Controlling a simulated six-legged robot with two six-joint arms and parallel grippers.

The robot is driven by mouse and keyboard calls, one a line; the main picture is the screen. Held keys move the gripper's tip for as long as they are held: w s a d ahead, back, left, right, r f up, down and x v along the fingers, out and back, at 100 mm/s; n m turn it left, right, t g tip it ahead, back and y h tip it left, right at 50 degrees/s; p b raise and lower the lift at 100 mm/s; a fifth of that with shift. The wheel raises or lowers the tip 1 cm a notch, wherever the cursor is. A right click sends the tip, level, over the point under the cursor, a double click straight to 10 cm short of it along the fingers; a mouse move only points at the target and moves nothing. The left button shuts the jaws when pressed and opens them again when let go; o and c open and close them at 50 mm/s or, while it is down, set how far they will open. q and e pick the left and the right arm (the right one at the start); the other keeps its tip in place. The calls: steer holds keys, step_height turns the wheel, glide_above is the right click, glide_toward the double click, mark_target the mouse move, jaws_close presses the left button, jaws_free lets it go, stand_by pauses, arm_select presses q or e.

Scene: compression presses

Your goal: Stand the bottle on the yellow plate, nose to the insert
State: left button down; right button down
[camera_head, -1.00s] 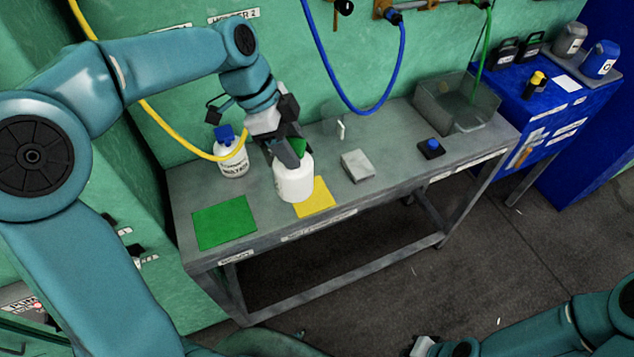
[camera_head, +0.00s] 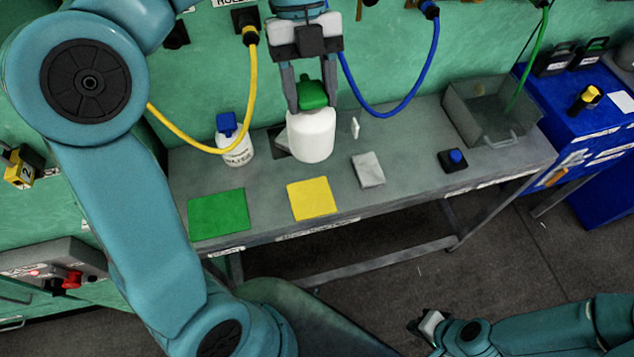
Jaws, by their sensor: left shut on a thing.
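A white bottle with a green cap (camera_head: 311,138) hangs upright below my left gripper (camera_head: 312,104). The gripper's fingers are shut on the green top from above. In the picture the bottle is just behind the yellow plate (camera_head: 313,200), which is bare. I cannot tell whether the bottle's base touches the table. No label shows on its visible side, and its nose is hard to make out. My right gripper (camera_head: 428,326) is low at the bottom right, away from the table; its fingers are too unclear to judge.
A green plate (camera_head: 218,214) lies left of the yellow one. A blue-capped white bottle (camera_head: 237,148) stands behind it, near the yellow hose (camera_head: 252,95). A grey block (camera_head: 368,169), a blue button box (camera_head: 453,160) and a metal basin (camera_head: 490,112) are to the right.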

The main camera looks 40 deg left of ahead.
arm_select(q)
step_height(320, 180, down, 20)
steer(key=b, duration=0.1)
steer(key=shift+s+a, duration=0.15)
steer(key=shift+s, duration=0.15)
steer(key=shift+c, duration=2.3)
jaws_free()
steer(key=shift+w, duration=0.15)
steer(key=shift+r, duration=0.15)
steer(key=v, duration=1.2)
